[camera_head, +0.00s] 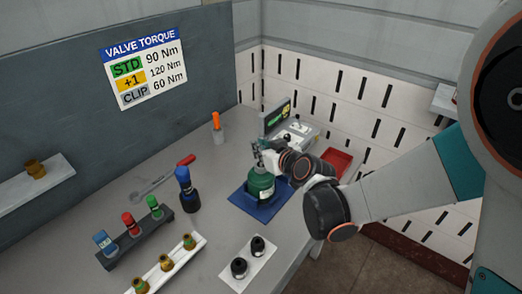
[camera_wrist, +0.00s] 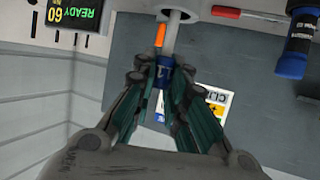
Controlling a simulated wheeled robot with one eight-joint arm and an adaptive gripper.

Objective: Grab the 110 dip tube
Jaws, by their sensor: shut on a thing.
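A thin pale grey tube (camera_wrist: 170,42) with a blue band (camera_wrist: 163,73) stands between my fingertips in the wrist view. My gripper (camera_wrist: 164,78) is shut on it around the band. The writing on the band is only partly visible, so I cannot read its number. The tube's other end meets a pale ring with a dark opening (camera_wrist: 178,14); I cannot tell how far it goes in. In the head view my gripper (camera_head: 259,152) is directly over the green cylinder (camera_head: 262,182), which stands upright on a blue mat (camera_head: 240,203). The tube is hard to make out there.
A blue-and-black tool (camera_head: 187,190), a red-handled wrench (camera_head: 160,178) and an orange-topped item (camera_head: 216,125) are left of the cylinder. A rack (camera_head: 138,238) and a white strip (camera_head: 167,268) hold small parts. A box with a display (camera_head: 277,118) stands behind; a red tray (camera_head: 337,161) is right.

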